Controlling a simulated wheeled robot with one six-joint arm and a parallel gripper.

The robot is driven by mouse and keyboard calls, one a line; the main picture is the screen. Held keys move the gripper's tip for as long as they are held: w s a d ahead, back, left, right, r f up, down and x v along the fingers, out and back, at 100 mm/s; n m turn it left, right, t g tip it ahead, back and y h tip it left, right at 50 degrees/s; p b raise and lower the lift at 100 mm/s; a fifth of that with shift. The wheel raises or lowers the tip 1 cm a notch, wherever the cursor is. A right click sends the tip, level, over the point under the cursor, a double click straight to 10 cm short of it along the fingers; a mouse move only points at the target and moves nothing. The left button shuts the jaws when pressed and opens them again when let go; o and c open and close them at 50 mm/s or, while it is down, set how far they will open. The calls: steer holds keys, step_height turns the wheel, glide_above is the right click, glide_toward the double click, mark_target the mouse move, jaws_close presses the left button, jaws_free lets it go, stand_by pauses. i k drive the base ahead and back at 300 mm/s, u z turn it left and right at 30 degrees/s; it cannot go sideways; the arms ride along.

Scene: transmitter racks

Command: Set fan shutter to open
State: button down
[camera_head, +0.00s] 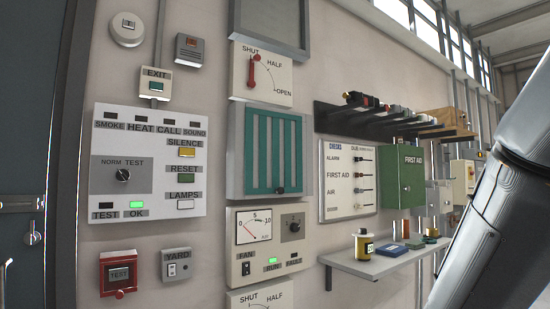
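A white plate (272,82) marked SHUT, HALF and OPEN is on the wall at upper centre. Its red lever (253,72) stands nearly upright, at the SHUT mark. A green slatted louvre (273,152) in a grey frame is just below, and its slats look upright. Under it is a fan panel (266,243) with a dial, a knob, a FAN switch and a lit green RUN lamp. A second SHUT/HALF plate (260,299) is cut off by the bottom edge, its lever out of view. No plate reads "fan shutter" legibly. My gripper is not in view.
An alarm panel (150,208) is left of the louvre. A shelf (385,258) with a yellow jar and other items juts out at lower right, below a green first aid box (402,178). A dark upper rack (345,123) also juts out.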

mark_target(263, 189)
steer(key=u, duration=1.25)
steer(key=i, duration=1.1)
steer(key=z, duration=0.75)
